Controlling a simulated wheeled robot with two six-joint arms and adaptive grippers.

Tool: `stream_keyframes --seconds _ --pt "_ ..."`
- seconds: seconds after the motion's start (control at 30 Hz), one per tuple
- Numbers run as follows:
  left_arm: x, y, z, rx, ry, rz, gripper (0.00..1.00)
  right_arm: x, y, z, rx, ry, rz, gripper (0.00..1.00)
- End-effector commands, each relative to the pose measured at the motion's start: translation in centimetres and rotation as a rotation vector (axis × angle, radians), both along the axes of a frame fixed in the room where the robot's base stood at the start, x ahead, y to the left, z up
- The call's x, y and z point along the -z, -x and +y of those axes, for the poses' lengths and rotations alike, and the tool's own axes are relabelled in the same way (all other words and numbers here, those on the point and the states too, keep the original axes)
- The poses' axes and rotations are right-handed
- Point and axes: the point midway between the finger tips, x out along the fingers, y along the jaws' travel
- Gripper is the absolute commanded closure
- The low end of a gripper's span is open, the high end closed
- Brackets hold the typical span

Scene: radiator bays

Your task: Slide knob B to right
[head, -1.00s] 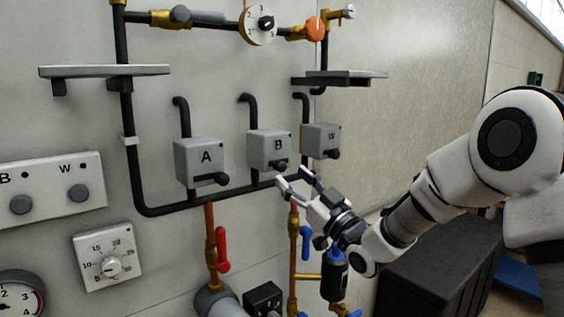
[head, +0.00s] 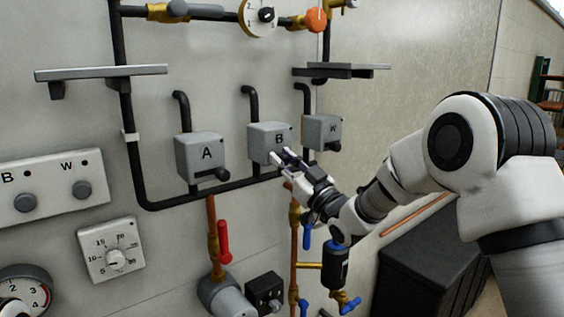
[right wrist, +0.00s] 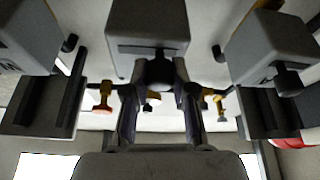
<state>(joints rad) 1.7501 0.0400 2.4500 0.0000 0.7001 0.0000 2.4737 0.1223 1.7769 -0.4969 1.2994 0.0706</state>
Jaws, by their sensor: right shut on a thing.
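Box B (head: 262,146) is a grey wall box marked B, in the middle of a row of three, with a bent black pipe above it. My right gripper (head: 281,158) is at the lower front of box B, and its fingers cover the knob in the head view. In the right wrist view, the dark knob B (right wrist: 160,69) sticks out of the middle box between the two fingertips. My right gripper (right wrist: 158,84) is shut on this knob. My left gripper is not seen.
Box A (head: 198,155) with its black knob (head: 209,175) is to the left. Box W (head: 321,132) is close on the right. A shelf (head: 342,71) juts out above. Red (head: 224,241) and blue (head: 307,236) valve handles are below. A dark chest (head: 425,268) stands at lower right.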

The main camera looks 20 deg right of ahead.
Motion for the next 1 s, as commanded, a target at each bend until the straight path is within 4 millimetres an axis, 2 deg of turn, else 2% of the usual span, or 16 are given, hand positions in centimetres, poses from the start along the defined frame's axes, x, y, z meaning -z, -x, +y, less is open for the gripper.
stream_keyframes --seconds 0.1,0.2,0.47,0.5,0.57,0.87,1.0 --pt "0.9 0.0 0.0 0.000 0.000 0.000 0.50 0.3 -0.7 -2.0 0.004 -0.003 -0.003 1.00" --pt "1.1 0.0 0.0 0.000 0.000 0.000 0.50 0.2 -1.0 -3.0 0.004 -0.001 -0.001 1.00" --pt "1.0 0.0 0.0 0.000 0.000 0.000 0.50 0.0 -1.1 -3.2 0.004 -0.001 0.000 1.00" --pt "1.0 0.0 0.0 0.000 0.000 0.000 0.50 0.0 -1.1 -3.2 0.004 -0.001 0.000 0.68" --pt "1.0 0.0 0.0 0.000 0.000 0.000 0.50 0.0 -1.1 -3.2 0.004 -0.001 0.000 0.49" --pt "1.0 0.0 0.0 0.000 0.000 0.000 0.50 0.0 -1.0 -3.2 0.003 0.000 0.000 0.49" --pt "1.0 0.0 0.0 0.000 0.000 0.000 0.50 0.5 0.0 -3.7 0.003 -0.002 0.001 0.49"
